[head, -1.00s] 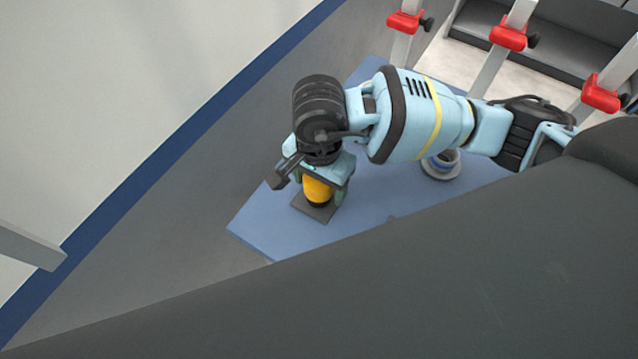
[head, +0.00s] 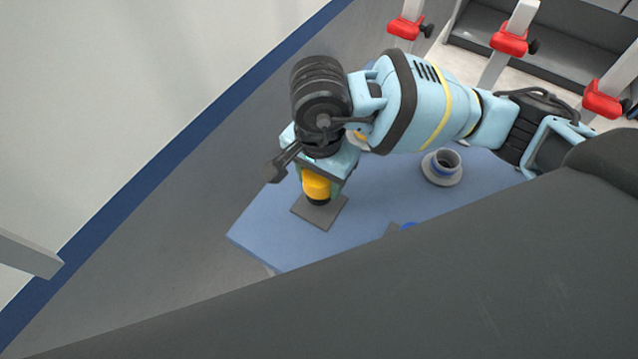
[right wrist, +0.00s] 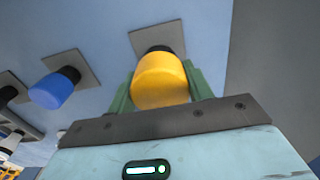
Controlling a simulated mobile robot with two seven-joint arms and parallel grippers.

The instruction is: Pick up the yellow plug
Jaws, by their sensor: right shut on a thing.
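The yellow plug (head: 316,184) has a dark lower end and is over a dark square plate (head: 331,212) on the blue table. My right gripper (head: 317,180) comes down from above and is shut on the plug. In the right wrist view the yellow plug (right wrist: 160,80) sits between the two green fingers (right wrist: 158,92), with the square plate (right wrist: 157,42) behind it. I cannot tell whether the plug's lower end is still touching the plate. My left gripper is not in view.
A grey flanged pipe piece with a blue ring (head: 442,167) stands on the blue table (head: 270,222). A blue plug (right wrist: 52,91) on its own plate shows in the right wrist view. Red clamps (head: 509,39) on grey posts line the back.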

